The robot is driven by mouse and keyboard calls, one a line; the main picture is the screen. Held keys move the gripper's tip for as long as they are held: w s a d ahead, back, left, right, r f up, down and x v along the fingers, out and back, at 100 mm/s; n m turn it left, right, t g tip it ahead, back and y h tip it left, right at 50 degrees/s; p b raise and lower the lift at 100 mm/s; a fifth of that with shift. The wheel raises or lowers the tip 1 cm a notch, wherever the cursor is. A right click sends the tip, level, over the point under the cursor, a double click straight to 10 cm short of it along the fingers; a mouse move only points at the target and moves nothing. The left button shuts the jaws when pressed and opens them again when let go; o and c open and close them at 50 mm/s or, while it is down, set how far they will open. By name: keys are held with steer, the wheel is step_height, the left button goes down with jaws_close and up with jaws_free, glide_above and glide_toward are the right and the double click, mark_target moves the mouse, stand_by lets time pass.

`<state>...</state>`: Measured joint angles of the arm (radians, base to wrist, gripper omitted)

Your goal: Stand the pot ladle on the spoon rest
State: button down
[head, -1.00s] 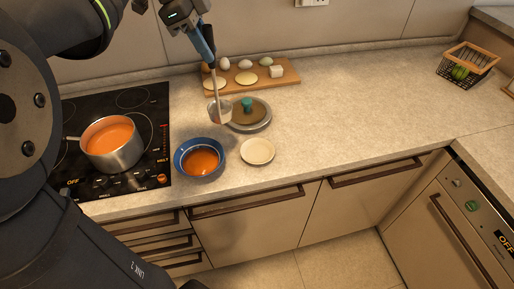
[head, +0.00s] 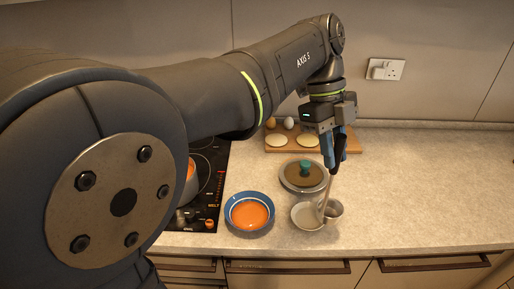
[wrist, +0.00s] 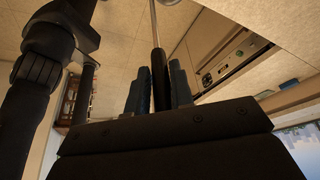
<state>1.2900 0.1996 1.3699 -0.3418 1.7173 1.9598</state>
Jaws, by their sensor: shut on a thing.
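My gripper (head: 334,152) is shut on the dark handle of the pot ladle (head: 333,208). The ladle hangs nearly upright, with its metal bowl low at the right side of the spoon rest (head: 302,219), a small cream round dish. The bowl overlaps the dish's right rim in the head view. I cannot tell whether they touch. In the wrist view, the ladle's handle (wrist: 158,78) runs between my two blue fingers, and its bowl is out of frame.
A blue bowl (head: 231,212) of orange soup stands left of the dish. A pot lid with a teal knob (head: 305,166) lies behind it. A board (head: 353,145) with eggs and flat rounds is farther back. A pot on the hob is mostly hidden by my arm. Counter to the right is clear.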

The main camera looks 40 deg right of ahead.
steer(key=w+d+f, duration=0.1)
steer(key=w+f, duration=0.5)
steer(key=f, duration=0.2)
steer(key=shift+w+d, duration=0.15)
steer(key=shift+d, duration=0.15)
steer(key=c, duration=1.3)
jaws_free()
steer(key=shift+o, duration=0.2)
steer(key=v, duration=1.2)
